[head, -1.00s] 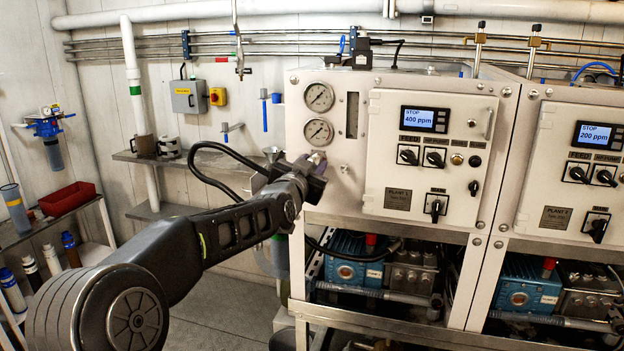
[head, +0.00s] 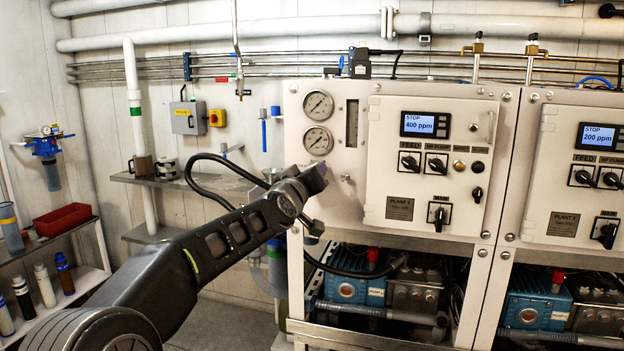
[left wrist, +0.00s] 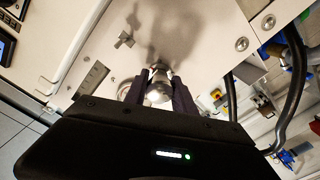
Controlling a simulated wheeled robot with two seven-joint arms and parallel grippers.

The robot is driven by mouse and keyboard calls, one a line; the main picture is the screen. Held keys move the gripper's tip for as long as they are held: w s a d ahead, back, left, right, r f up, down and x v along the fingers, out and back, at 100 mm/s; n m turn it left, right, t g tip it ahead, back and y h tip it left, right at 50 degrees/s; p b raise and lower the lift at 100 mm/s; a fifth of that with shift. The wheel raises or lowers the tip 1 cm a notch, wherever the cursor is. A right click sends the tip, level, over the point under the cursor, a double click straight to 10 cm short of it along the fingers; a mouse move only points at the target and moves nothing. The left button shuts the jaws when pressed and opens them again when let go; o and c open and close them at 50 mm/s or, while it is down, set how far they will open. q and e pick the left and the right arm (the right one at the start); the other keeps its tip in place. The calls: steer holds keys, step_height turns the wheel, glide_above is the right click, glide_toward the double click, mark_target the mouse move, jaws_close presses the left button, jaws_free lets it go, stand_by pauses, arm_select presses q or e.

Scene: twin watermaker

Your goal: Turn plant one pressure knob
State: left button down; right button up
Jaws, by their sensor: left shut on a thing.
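The plant one panel (head: 381,225) is upright on the left cabinet, with two round pressure gauges (head: 318,140) at its left side. My left gripper (head: 322,172) is at the panel just below the lower gauge and hides the knob in the head view. In the left wrist view, the fingers of my left gripper (left wrist: 160,88) are on both sides of a round metal pressure knob (left wrist: 158,91) and are shut on it. My right gripper is in neither view.
A small metal T-shaped handle (left wrist: 125,40) is on the panel beside the knob. Plant two's panel (head: 562,224) stands to the right. A wall shelf (head: 185,181) with a mug is left of the cabinet. A red bin (head: 62,220) stands at far left.

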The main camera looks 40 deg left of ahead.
arm_select(q)
steer(key=shift+n, duration=0.4)
steer(key=c, duration=1)
jaws_free()
steer(key=shift+c, duration=0.2)
steer(key=v, duration=0.7)
steer(key=shift+s+d+b, duration=0.15)
steer(key=shift+s+b, duration=0.2)
steer(key=shift+s, duration=0.05)
